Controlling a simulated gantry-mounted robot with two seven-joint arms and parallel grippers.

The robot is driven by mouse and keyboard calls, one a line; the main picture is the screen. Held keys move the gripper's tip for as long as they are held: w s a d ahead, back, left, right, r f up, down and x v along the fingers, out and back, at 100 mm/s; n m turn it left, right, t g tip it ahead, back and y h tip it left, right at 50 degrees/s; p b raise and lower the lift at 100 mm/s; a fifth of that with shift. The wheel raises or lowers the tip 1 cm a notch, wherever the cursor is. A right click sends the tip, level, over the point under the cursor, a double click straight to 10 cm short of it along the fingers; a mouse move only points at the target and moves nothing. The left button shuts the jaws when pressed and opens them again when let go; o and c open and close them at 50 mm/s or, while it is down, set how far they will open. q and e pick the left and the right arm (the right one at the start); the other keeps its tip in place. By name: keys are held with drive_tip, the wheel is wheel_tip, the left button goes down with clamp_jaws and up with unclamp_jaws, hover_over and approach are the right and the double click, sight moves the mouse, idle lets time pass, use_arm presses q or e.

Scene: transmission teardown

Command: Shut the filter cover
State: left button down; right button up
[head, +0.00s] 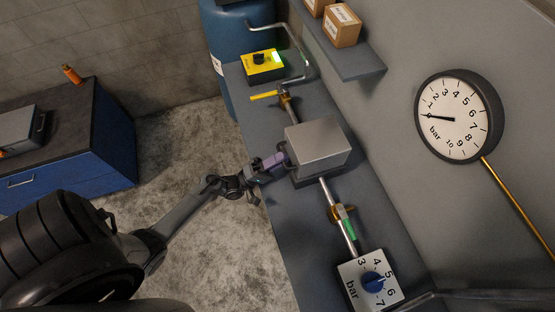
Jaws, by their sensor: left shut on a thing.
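The filter cover (318,144) is a grey metal box-shaped lid on a darker base (318,175), in the middle of the bench. It looks level on the base; I cannot tell whether any gap is left. My left gripper (280,158) is at the cover's left side, shut on a small purple piece there, which looks like the cover's handle or latch. The fingers hide most of that piece. My right gripper is not in view.
A yellow box (262,66) with a green light and a yellow-handled valve (265,96) lie behind. A pipe with a green-handled valve (349,231) leads to a pressure dial box (370,282) in front. A gauge (459,116) hangs on the wall. A blue cabinet (70,160) stands left.

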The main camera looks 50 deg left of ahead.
use_arm(q)
drive_tip(key=shift+d+f, duration=0.15)
drive_tip(key=shift+f, duration=0.6)
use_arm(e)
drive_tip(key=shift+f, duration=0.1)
use_arm(q)
drive_tip(key=c, duration=1.5)
unclamp_jaws()
drive_tip(key=shift+w, duration=0.1)
drive_tip(key=shift+o, duration=0.2)
drive_tip(key=shift+w, duration=0.15)
drive_tip(key=shift+s+f, duration=0.2)
drive_tip(key=shift+s, duration=0.1)
drive_tip(key=shift+s+a, duration=0.3)
drive_tip(key=s+a, duration=0.5)
drive_tip(key=s, duration=0.5)
drive_tip(key=shift+s+r, duration=0.25)
drive_tip(key=shift+s, duration=0.15)
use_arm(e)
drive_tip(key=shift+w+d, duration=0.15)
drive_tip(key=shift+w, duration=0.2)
